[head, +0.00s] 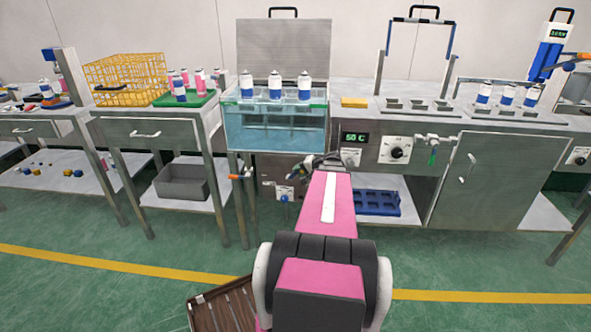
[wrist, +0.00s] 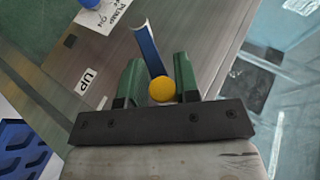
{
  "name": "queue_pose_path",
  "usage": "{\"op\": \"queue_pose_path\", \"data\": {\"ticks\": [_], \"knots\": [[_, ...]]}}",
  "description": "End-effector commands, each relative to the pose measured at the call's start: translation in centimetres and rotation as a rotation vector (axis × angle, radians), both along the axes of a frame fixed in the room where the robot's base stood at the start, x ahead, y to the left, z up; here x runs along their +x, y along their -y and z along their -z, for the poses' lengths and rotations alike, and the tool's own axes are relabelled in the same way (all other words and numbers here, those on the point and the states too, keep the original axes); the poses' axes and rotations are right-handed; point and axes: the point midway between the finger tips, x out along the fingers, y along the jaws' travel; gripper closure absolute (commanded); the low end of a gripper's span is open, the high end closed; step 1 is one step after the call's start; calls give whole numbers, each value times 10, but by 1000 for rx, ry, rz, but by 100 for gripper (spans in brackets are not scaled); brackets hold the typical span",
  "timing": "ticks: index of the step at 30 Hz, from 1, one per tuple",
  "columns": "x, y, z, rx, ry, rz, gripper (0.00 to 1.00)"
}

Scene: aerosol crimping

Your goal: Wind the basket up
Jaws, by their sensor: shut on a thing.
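A glass-fronted water tank (head: 275,132) stands in the middle of the bench in the head view. Several blue-and-white cans (head: 275,87) stand in a row at its top, above the water; the basket under them is hard to make out. In the wrist view, my gripper (wrist: 159,75) has its two green fingers on either side of a crank with a yellow round knob (wrist: 162,89) and a blue arm (wrist: 149,48). It is shut on this crank handle. In the head view my pink arm hides most of the crank. A label reading UP (wrist: 88,81) lies left of the fingers.
A PUMP ON label (wrist: 98,16) and a blue knob are at the wrist view's top left. Right of the tank is a panel with a 50 C display (head: 355,138) and a dial (head: 397,153). A blue tray (head: 378,203) lies on the shelf below.

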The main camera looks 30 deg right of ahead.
Motion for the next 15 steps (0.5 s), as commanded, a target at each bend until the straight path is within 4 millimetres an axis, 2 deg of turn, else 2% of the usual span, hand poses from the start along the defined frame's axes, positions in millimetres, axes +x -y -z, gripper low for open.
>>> {"op": "queue_pose_path", "data": {"ticks": [15], "knots": [[-12, 21, 37, 410, 272, -7, 100]]}}
